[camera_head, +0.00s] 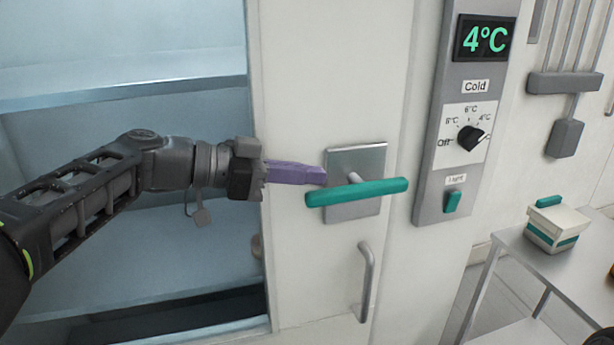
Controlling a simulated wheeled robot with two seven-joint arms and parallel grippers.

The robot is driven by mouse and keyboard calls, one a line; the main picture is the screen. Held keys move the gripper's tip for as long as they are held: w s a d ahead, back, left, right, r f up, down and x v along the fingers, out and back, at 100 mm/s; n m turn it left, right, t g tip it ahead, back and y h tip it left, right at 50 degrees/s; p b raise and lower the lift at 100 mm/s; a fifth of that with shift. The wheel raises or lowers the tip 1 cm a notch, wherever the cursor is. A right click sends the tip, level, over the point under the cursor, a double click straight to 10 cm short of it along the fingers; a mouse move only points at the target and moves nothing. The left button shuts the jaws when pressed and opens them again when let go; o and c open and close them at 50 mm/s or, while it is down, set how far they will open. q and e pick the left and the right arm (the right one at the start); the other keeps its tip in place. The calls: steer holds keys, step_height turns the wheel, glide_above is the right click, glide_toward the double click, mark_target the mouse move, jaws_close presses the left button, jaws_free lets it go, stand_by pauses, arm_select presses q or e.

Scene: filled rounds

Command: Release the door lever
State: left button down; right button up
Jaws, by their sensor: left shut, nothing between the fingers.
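A teal door lever (357,192) is mounted on a grey metal plate (358,160) on the white door (320,75). The lever lies almost level, its right end slightly higher. My left gripper (322,176) comes in from the left with its purple fingers shut and empty. Its fingertips are at the left edge of the plate, just above the lever's left end. I cannot tell whether they touch the lever. My right gripper does not show.
A grey pull handle (367,282) sits below the lever. Pale shelves (120,95) show left of the door. A control panel (466,110) with a dial and a 4°C display is at the right. A small lidded box (556,227) stands on a side table (540,265).

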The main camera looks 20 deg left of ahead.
arm_select(q)
steer(key=shift+f, duration=0.8)
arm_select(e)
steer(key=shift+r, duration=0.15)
